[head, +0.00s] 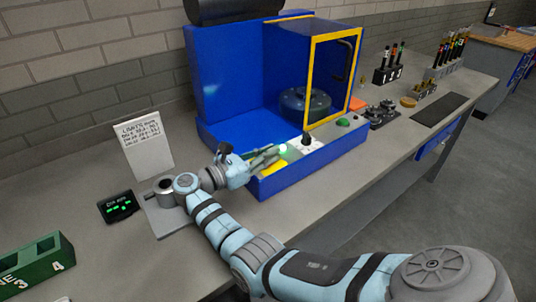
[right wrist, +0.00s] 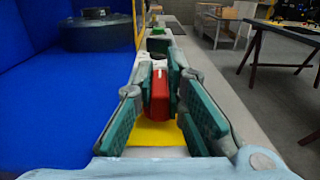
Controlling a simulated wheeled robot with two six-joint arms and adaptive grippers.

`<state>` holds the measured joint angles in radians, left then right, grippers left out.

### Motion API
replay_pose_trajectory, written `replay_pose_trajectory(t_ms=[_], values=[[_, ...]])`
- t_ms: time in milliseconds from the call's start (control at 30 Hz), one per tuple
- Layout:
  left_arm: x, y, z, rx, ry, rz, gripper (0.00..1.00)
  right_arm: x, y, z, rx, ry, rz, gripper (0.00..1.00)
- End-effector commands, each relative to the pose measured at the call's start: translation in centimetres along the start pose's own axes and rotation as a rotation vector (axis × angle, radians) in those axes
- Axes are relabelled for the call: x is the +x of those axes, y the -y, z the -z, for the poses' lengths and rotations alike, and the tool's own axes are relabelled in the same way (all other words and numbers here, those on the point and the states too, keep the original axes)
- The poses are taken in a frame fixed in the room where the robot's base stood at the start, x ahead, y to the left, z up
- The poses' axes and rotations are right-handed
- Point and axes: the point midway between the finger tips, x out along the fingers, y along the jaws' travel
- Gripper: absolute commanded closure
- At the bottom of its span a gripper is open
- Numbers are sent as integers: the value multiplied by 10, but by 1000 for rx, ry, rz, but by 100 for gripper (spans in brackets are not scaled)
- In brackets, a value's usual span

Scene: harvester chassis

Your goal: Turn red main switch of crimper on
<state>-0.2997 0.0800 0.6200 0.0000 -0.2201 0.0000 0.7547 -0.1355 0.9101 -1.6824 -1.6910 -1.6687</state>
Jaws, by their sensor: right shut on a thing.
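The crimper (head: 225,75) is a blue machine with a yellow-framed clear guard on the bench. The red main switch (right wrist: 160,96) shows in the right wrist view, upright above a yellow plate (right wrist: 155,134), with a white mark on its top. My right gripper (right wrist: 161,72) is shut on the switch, with a green-padded finger on each side. In the head view the right gripper (head: 268,155) is at the front control panel, and its fingers hide the switch. My left gripper is not in view.
A black knob on a white plate (head: 307,142) and a green button (head: 343,122) sit farther along the panel. A white sign (head: 143,143), a small black display (head: 118,206) and a green bin (head: 37,265) stand left. Tool racks (head: 388,74) stand right.

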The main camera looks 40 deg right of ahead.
Motion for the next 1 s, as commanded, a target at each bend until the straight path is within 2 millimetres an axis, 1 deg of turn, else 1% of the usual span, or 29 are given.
replay_pose_trajectory(t_ms=[33, 167, 200, 300, 900, 1000], values=[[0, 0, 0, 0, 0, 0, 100, -1, 2, 5, -7, -8, 3, 100], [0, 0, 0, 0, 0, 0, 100, 0, 2, 5, -7, -8, 3, 100], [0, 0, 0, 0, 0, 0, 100, 0, 2, 5, -7, -8, 3, 84], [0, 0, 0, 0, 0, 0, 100, 0, 2, 5, -8, -8, 2, 68], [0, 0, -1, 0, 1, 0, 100, -1, 0, 2, -4, -3, 0, 68], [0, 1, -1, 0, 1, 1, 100, -6, 0, 2, -3, -4, -1, 68]])
